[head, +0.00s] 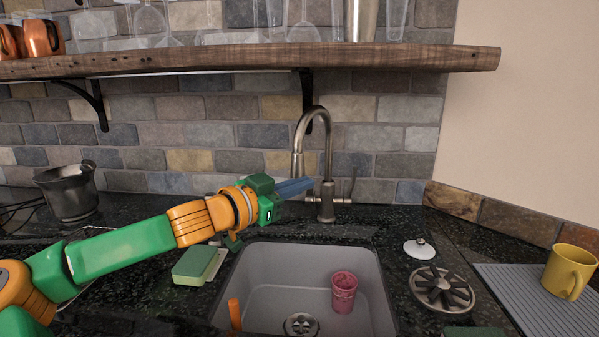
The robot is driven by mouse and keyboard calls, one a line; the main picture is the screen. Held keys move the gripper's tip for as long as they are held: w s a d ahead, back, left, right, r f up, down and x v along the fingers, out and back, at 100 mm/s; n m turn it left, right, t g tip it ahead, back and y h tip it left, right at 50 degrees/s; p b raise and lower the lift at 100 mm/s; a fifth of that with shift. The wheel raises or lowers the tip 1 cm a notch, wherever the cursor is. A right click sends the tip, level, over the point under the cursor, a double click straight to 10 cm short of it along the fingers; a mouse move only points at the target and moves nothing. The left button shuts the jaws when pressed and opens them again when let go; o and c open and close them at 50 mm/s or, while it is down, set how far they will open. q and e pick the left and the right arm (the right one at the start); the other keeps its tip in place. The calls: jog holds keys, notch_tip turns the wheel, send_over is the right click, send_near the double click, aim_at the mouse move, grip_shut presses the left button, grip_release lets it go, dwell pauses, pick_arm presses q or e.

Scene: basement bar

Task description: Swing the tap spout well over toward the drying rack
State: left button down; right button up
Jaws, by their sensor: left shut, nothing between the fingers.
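The metal tap (327,160) stands behind the sink. Its gooseneck spout (297,150) arches to the left and its tip hangs left of the tap body. My left gripper (305,185) reaches in from the left, its blue fingers shut and empty. The fingers lie just below the spout tip and point at the tap body; I cannot tell whether they touch it. A thin wire frame (98,228), perhaps the drying rack, shows at the left, mostly hidden behind my left arm. My right gripper is out of view.
The grey sink (375,290) holds a pink cup (343,291). A green sponge (193,265) lies left of it. A ridged grey mat (520,300) with a yellow mug (569,271) is at the right. A wooden shelf (230,60) with glasses hangs above.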

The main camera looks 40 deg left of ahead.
pick_arm(q)
jog(key=d+f+m+h+p, duration=0.1)
jog(key=d+m+h+p, duration=0.1)
jog(key=d+m+p, duration=0.75)
jog(key=s+a+r+m+y+p, duration=0.1)
jog(key=s+a+m+y+p, duration=0.2)
jog(key=s+a+y+p, duration=0.4)
jog(key=w+a+b, duration=0.3)
jog(key=w+a, duration=0.2)
jog(key=w, duration=0.5)
jog(key=shift+w+h+b, duration=0.2)
jog(key=shift+h+b, duration=0.1)
jog(key=shift+b, duration=0.1)
jog(key=shift+d+f, duration=0.1)
